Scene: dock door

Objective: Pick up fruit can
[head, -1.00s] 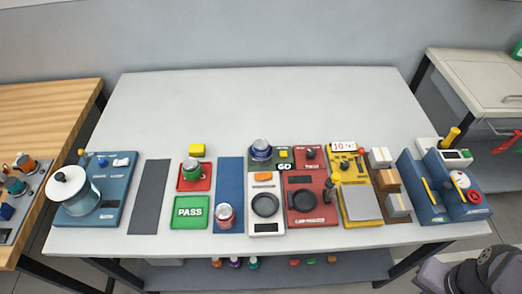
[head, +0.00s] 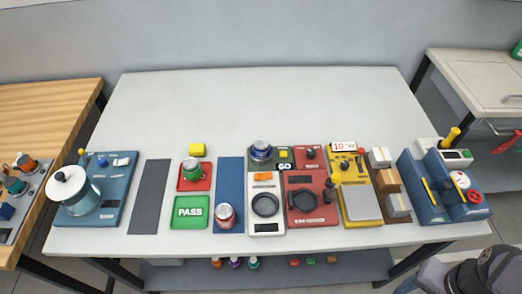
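Three cans stand upright on the long grey table; their labels are too small to read, so I cannot tell which is the fruit can. A red can (head: 225,215) stands on the blue mat near the front edge. A green can (head: 194,171) stands on the red tray (head: 181,185). A blue-purple can (head: 262,150) stands on the dark green panel marked GD. Part of my arm shows at the bottom right corner, well away from the cans. My gripper cannot be made out in this view.
The table's back half is clear.

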